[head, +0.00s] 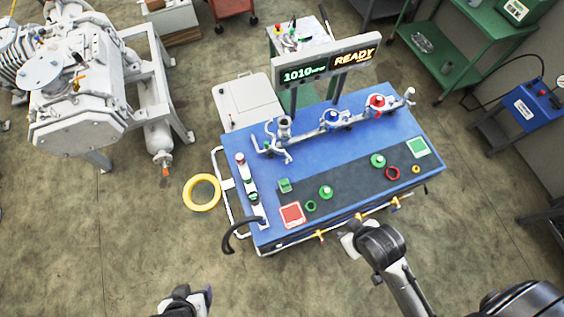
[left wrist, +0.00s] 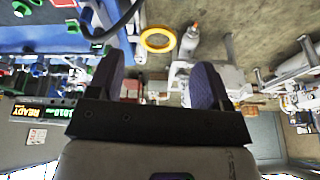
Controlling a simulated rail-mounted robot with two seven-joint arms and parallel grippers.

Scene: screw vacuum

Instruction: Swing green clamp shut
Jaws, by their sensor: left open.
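The blue bench (head: 300,168) carries a metal pipe line along its back edge. What looks like the green clamp (head: 268,147) sits at the left end of this line; it is small, and I cannot tell how far its arm is swung. My left gripper (head: 193,297) is low at the bottom, in front of and left of the bench, well apart from the clamp. In the left wrist view its two dark fingers (left wrist: 157,85) are spread with nothing between them. My right gripper (head: 350,242) is by the bench's front edge; its fingers are not clear.
Blue (head: 331,118) and red (head: 377,102) fittings sit further right on the pipe line. A display (head: 331,66) stands behind it. A black hose (head: 232,236) curves off the bench's left end. A yellow ring (head: 188,193) lies on the floor, with free floor around it.

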